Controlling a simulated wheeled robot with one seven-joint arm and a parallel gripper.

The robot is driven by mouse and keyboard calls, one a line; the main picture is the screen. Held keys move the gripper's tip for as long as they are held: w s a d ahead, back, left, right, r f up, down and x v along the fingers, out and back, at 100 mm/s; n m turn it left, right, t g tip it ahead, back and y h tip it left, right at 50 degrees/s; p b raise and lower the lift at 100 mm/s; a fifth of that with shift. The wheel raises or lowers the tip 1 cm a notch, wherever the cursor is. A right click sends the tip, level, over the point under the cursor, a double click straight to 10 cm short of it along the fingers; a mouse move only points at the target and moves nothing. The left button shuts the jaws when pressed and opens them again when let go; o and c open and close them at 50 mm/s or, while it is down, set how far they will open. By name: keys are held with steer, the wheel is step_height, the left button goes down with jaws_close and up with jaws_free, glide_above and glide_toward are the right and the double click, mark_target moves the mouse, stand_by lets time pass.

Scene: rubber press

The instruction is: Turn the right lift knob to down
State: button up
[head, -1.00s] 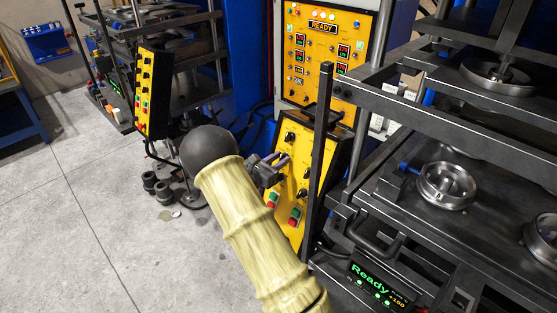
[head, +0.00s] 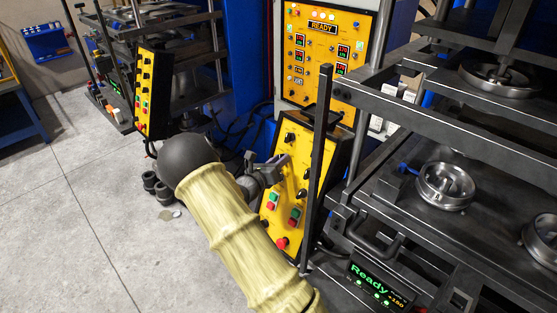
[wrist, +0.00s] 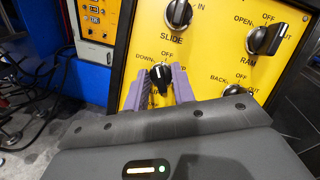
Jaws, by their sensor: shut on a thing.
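A yellow control panel (head: 272,217) with black knobs stands left of the press. In the wrist view, a black lift knob (wrist: 160,74) sits below the SLIDE knob (wrist: 179,13), with a partly hidden label reading like DOWN at its left. The purple fingers of my gripper (wrist: 163,86) are on both sides of this knob and shut on it. The knob's pale mark points roughly up, slightly left; its exact setting is hard to tell. In the head view, my gripper (head: 280,163) is at the panel's left column, and its fingers hide the knob.
The RAM knob (wrist: 266,39) and a BACK/OUT knob (wrist: 236,91) are close at the right. Green and red buttons and a red stop button (head: 281,243) are lower on the panel. A dark upright bar (head: 317,165) stands before its right side.

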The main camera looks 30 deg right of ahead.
steer(key=shift+r+n+t+y+p, duration=0.1)
steer(key=shift+n+t+y+p, duration=0.2)
steer(key=shift+n, duration=0.75)
steer(key=shift+n+t+y+p, duration=0.25)
steer(key=shift+n+y, duration=0.15)
steer(key=shift+n, duration=0.65)
steer(key=o, duration=0.6)
steer(key=shift+o, duration=0.2)
steer(key=b+v, duration=0.5)
steer(key=v, duration=1.2)
steer(key=shift+a+b, duration=0.2)
steer(key=shift+b, duration=0.2)
